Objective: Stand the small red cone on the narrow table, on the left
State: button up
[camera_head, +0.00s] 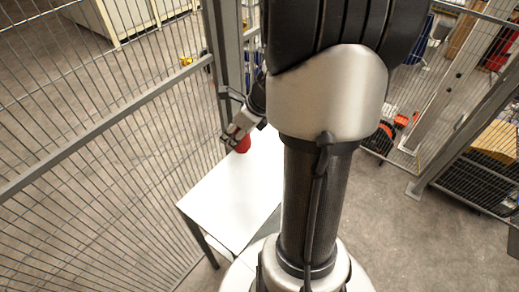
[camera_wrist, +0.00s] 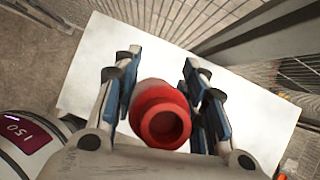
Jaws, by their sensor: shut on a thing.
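The small red cone (camera_wrist: 160,112) is between the two fingers of my gripper (camera_wrist: 158,90) in the wrist view. Its round open end faces the camera. In the head view the red cone (camera_head: 243,144) shows just below my gripper (camera_head: 236,136), over the far part of the narrow white table (camera_head: 222,206). My gripper is shut on the cone. The table top also shows behind the cone in the wrist view (camera_wrist: 92,70). I cannot tell whether the cone touches the table top. My own arm hides the right part of the table in the head view.
A wire mesh fence (camera_head: 100,130) runs along the left of the table, with a grey post (camera_head: 224,60) close behind my gripper. The visible table top is bare. Open floor (camera_head: 425,235) lies to the right, and a dark crate (camera_head: 470,178) stands behind fencing there.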

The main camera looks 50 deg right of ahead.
jog(key=shift+s+a+f+b, duration=0.1)
jog(key=shift+f+b, duration=5.35)
jog(key=shift+f, duration=4.5)
jog(key=shift+r, duration=0.1)
jog(key=o, duration=0.7)
jog(key=shift+f, duration=0.2)
jog(key=o, duration=0.4)
jog(key=shift+o, duration=0.2)
jog(key=shift+r, duration=0.2)
